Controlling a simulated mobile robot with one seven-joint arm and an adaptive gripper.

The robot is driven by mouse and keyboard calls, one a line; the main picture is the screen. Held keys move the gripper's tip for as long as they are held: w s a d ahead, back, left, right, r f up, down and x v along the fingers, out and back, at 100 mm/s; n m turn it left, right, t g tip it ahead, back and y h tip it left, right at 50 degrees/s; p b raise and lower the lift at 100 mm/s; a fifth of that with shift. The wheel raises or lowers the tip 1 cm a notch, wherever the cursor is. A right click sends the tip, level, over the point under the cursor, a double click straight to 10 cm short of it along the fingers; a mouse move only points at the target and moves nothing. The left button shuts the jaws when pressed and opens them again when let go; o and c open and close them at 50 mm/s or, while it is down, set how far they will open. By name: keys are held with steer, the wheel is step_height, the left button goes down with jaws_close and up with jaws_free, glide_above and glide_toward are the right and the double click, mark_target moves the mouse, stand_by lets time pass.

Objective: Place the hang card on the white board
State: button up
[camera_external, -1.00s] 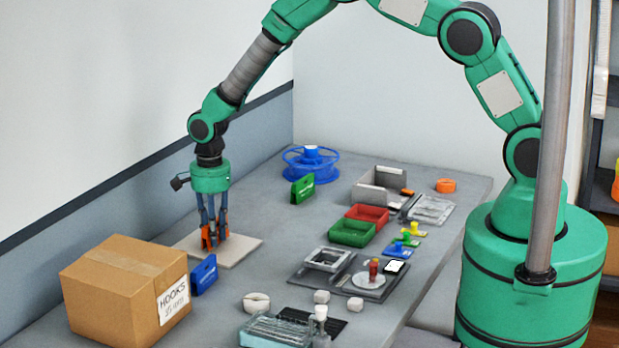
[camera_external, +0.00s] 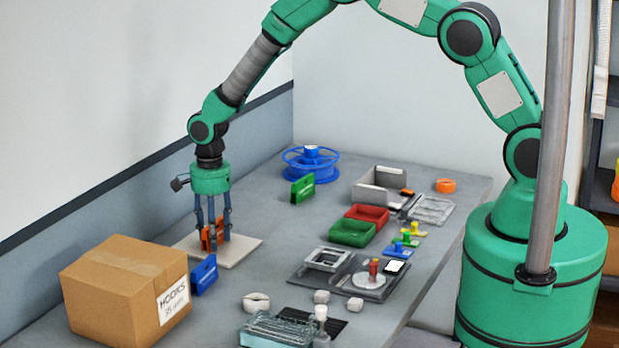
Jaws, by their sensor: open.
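An orange hang card (camera_external: 206,236) stands upright on the white board (camera_external: 244,250), near the board's middle. My gripper (camera_external: 214,238) points straight down over the board with its fingers spread around the card. It is open, and the fingers partly hide the card. A blue hang card (camera_external: 204,275) stands on the table just in front of the board. A green hang card (camera_external: 302,190) stands farther back on the table.
A cardboard box (camera_external: 110,290) stands close by at front left. A blue spool (camera_external: 311,165) is at the back. Red (camera_external: 367,213) and green (camera_external: 348,234) bins and a grey tray (camera_external: 312,279) lie to the right. Bare table lies between board and bins.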

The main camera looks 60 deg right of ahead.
step_height(320, 180, up, 12)
steer(key=shift+r, duration=0.1)
stand_by(0.5)
stand_by(0.7)
steer(key=s+d+r+n+t, duration=0.1)
steer(key=s+r+n, duration=0.2)
steer(key=s+r, duration=0.45)
steer(key=s+d+r+n+t, duration=0.15)
steer(key=s+r, duration=0.25)
steer(key=r, duration=0.7)
steer(key=s+r+n, duration=0.3)
steer(key=s+r, duration=0.2)
steer(key=r, duration=0.4)
steer(key=s+r+n+t, duration=0.1)
steer(key=s+r+n, duration=0.1)
steer(key=s, duration=0.8)
steer(key=s+d+r+n+t, duration=0.1)
steer(key=s+r+n, duration=0.2)
steer(key=s, duration=0.7)
steer(key=s+d+r+n+t, duration=0.1)
steer(key=s+r+n, duration=0.2)
steer(key=s, duration=0.7)
steer(key=shift+n, duration=1.25)
steer(key=shift+d, duration=0.1)
